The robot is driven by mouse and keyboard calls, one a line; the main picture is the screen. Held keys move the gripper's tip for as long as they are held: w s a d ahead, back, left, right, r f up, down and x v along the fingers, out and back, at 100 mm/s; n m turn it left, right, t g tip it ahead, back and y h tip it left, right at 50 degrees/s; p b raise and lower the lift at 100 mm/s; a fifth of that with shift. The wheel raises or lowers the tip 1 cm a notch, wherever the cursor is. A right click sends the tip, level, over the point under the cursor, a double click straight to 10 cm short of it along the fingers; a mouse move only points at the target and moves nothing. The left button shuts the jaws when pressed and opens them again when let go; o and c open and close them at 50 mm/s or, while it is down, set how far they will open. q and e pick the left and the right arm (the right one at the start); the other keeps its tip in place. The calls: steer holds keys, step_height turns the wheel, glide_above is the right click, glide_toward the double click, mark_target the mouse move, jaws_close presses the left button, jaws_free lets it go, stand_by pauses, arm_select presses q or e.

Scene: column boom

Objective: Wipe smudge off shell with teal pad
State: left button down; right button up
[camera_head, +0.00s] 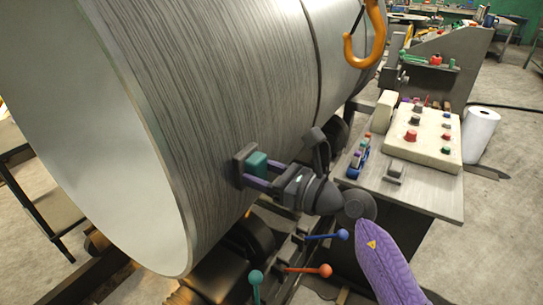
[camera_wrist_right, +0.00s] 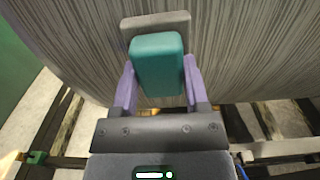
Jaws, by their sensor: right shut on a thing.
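The shell (camera_head: 225,80) is a large brushed-metal cylinder filling the left and middle of the head view; its side also fills the top of the right wrist view (camera_wrist_right: 235,50). My right gripper (camera_head: 252,174) is shut on the teal pad (camera_head: 257,164), with its purple fingers on both sides of it. The teal pad also shows in the right wrist view (camera_wrist_right: 157,65), with a grey plate at its far end against or very near the shell. I cannot tell if it touches. No smudge can be made out. My left gripper is not in view.
A bench at the right holds a control box (camera_head: 425,137) with coloured buttons. A white roll (camera_head: 481,135) stands behind it. An orange hook (camera_head: 365,40) hangs by the shell. Levers with blue, red and teal knobs (camera_head: 323,270) stand below my right arm.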

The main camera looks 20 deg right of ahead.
steer(key=shift+s+a+r, duration=0.1)
steer(key=shift+s+a, duration=0.25)
steer(key=shift+a, duration=0.15)
steer(key=s+a+p, duration=0.2)
steer(key=a+p, duration=0.1)
steer(key=shift+s, duration=0.2)
steer(key=shift+s+d, duration=0.2)
steer(key=b+v, duration=0.2)
steer(key=v, duration=0.6)
steer(key=shift+s+d, duration=0.2)
